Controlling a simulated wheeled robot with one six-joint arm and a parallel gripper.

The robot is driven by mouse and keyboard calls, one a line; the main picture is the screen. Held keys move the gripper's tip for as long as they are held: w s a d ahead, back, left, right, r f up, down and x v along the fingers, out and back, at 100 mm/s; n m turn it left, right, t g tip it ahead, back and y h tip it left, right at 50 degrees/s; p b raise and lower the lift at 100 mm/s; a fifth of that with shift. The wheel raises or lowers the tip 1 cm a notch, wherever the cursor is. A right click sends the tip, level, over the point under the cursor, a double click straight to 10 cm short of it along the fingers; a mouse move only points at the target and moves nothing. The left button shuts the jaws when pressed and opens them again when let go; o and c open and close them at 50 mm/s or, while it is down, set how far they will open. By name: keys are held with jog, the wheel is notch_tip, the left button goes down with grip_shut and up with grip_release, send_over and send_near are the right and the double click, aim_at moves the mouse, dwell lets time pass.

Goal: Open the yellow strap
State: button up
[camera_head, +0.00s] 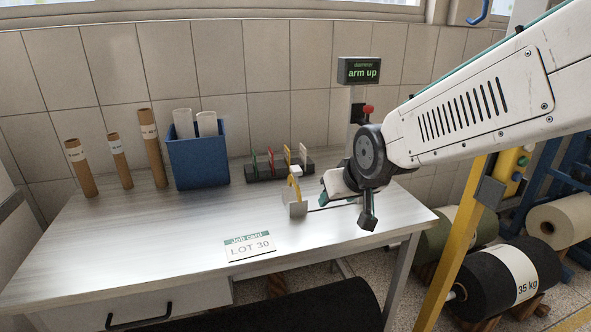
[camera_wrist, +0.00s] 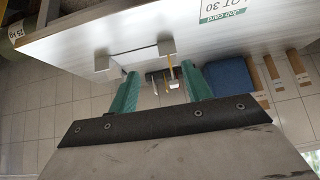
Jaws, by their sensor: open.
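The yellow strap (camera_head: 293,186) stands upright from a small grey block (camera_head: 298,209) on the table, and a small white piece (camera_head: 297,171) shows near its upper end. My gripper (camera_head: 338,199) is just right of the block, partly hidden by its own wrist. In the wrist view, my gripper (camera_wrist: 160,90) has its two green fingers apart with nothing held between them. The yellow strap (camera_wrist: 170,66) shows there as a thin strip beside the right finger, with a white end. Contact between strap and finger cannot be told.
A rack (camera_head: 262,172) with several coloured strips stands behind the block. A blue bin (camera_head: 197,161) with white rolls and several brown tubes (camera_head: 153,148) stand left. A job card (camera_head: 250,246) lies in front. A display (camera_head: 359,71) reads "arm up". The table's left front is clear.

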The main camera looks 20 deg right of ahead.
aim_at(298, 173)
jog(key=w+f+t, duration=0.2)
jog(key=w+t, duration=0.1)
jog(key=w, duration=0.3)
jog(key=w+a+f+t, duration=0.1)
jog(key=w+f+t, duration=0.1)
jog(key=w, duration=0.4)
jog(key=w+f+t, duration=0.2)
jog(key=w+t, duration=0.3)
jog(key=w, duration=0.1)
jog(key=shift+w+a+f, duration=0.2)
jog(key=shift+a+f, duration=0.05)
jog(key=shift+a, duration=0.05)
jog(key=w, duration=0.7)
jog(key=shift+w, duration=0.3)
grip_shut()
jog(key=shift+r, duration=0.1)
